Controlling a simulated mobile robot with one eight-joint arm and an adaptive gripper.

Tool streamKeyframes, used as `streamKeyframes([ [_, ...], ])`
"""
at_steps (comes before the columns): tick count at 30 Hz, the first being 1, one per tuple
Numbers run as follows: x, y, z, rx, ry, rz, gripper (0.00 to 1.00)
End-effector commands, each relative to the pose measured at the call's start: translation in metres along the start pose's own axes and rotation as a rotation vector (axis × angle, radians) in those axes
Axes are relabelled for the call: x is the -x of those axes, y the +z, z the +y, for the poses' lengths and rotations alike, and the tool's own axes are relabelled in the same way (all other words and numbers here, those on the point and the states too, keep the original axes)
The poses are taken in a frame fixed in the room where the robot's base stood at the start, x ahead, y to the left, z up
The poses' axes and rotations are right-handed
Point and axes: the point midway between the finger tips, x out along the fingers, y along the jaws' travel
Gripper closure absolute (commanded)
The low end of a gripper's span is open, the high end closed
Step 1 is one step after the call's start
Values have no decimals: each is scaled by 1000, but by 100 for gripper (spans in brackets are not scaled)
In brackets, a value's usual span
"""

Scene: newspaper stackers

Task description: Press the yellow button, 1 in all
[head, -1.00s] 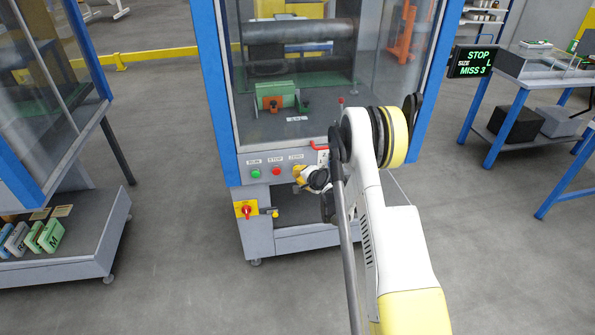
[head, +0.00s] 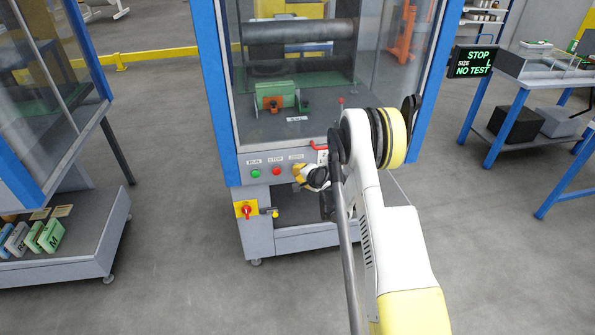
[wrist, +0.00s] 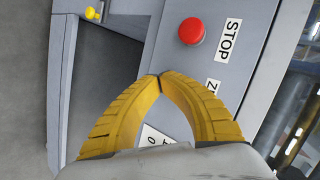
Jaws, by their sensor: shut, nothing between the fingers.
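The button panel (head: 235,176) is on the front of the blue-framed machine, with a green button (head: 255,173), a red button (head: 276,171) and a third labelled place at the right. My gripper (head: 298,171) is at that third place and covers it, so no yellow button can be made out there. In the wrist view my yellow fingers (wrist: 160,77) meet at their tips, shut and empty. They are close to the panel, below the red button with the STOP label (wrist: 230,40). A label starting with Z (wrist: 213,87) is partly hidden by a finger. Contact with a button cannot be told.
A display (head: 474,62) reads STOP, SIZE L, NO TEST. A red switch on a yellow plate (head: 246,210) and a small yellow-tipped knob (head: 268,211) sit below the panel. Grey floor is open around.

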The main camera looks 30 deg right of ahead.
Motion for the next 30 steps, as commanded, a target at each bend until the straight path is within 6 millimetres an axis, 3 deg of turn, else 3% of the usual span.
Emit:
streamKeyframes([
  [30, 15, 8, 8, 0, 0, 0, 100],
])
